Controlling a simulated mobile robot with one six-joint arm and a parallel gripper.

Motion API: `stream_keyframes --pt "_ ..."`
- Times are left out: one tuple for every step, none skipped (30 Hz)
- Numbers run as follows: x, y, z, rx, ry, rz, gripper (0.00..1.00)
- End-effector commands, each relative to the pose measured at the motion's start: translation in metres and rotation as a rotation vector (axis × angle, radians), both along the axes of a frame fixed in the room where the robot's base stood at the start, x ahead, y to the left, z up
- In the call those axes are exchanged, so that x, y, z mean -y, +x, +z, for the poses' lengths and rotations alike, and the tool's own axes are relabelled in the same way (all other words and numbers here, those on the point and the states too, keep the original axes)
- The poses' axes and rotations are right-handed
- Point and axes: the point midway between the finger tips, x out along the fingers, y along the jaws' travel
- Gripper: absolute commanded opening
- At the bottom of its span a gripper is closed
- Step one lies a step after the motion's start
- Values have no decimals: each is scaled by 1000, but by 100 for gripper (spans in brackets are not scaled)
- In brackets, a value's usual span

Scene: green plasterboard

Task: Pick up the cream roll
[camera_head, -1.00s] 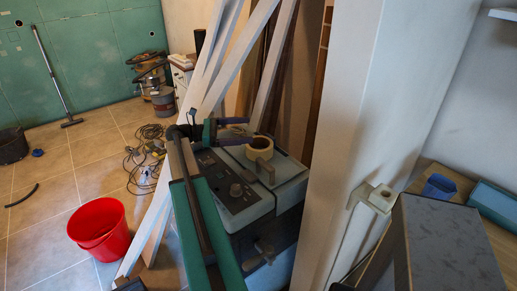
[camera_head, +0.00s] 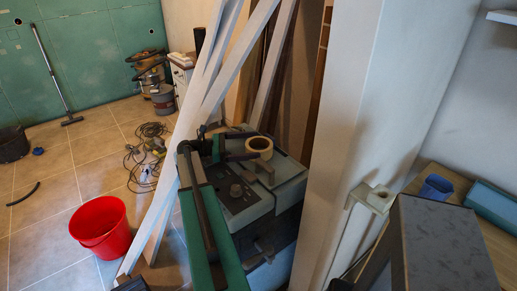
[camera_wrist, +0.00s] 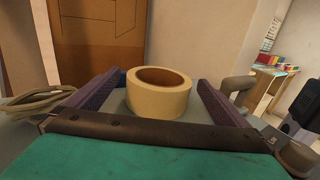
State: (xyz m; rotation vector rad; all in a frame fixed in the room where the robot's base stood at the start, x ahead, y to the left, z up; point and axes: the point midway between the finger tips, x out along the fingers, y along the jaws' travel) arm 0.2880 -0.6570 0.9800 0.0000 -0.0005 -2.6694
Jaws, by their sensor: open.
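The cream roll (camera_head: 263,155) is a ring of tape with a brown inside. It sits on the grey top of a machine (camera_head: 288,188). In the wrist view the roll (camera_wrist: 158,100) stands upright on its flat side between my two purple fingers. My gripper (camera_head: 256,145) is open, with one finger on each side of the roll. In the wrist view my gripper (camera_wrist: 160,80) shows small gaps between the fingers and the roll's wall.
A knob (camera_head: 236,191) and handle rise from the machine's panel. A red bucket (camera_head: 100,228) stands on the tiled floor at left.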

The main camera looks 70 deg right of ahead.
Motion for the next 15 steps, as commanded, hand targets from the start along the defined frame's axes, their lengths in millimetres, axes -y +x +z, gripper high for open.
stream_keyframes --pt "0 0 0 0 0 0 100" --pt "0 0 0 0 0 0 100" --pt "0 0 0 0 0 0 100" --pt "0 0 0 0 0 0 100" --pt "0 0 0 0 0 1 100" --pt "0 0 0 0 0 1 100" --pt "0 0 0 0 0 0 100" --pt "1 -1 0 0 0 0 100" --pt "1 -3 1 0 0 0 100" --pt "2 -4 1 0 0 0 100" --pt "3 -6 1 0 0 0 100" --pt "5 -10 1 0 0 0 100" --pt "6 -12 2 0 0 0 100" --pt "7 -15 2 0 0 0 100" --pt "9 -19 2 0 0 -1 100"
